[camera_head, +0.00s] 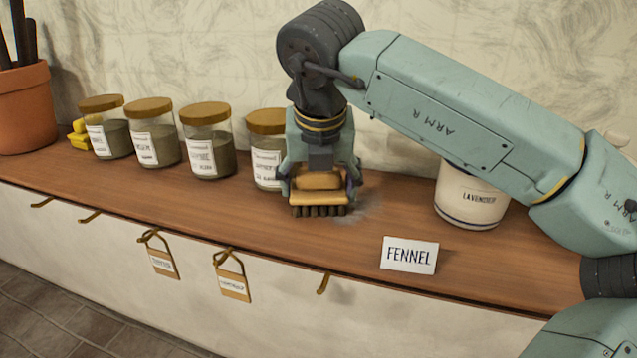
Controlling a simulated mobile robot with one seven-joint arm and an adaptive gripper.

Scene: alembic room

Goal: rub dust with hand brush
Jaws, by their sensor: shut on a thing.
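My gripper (319,178) points down over the wooden shelf and is shut on the hand brush (318,199). The brush has a tan wooden body and handle and a row of dark bristles facing down. The bristles are at the shelf surface, touching it or very close. A pale grey patch of dust (362,208) lies on the shelf at the right side of the brush. The brush and gripper may hide part of the dust.
The wooden shelf (225,205) holds several lidded jars (209,150) on the left, one close behind my gripper. A white lavender crock (470,200) stands right, under my arm. A FENNEL card (409,255) stands near the front edge. Tags (233,285) hang from hooks below.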

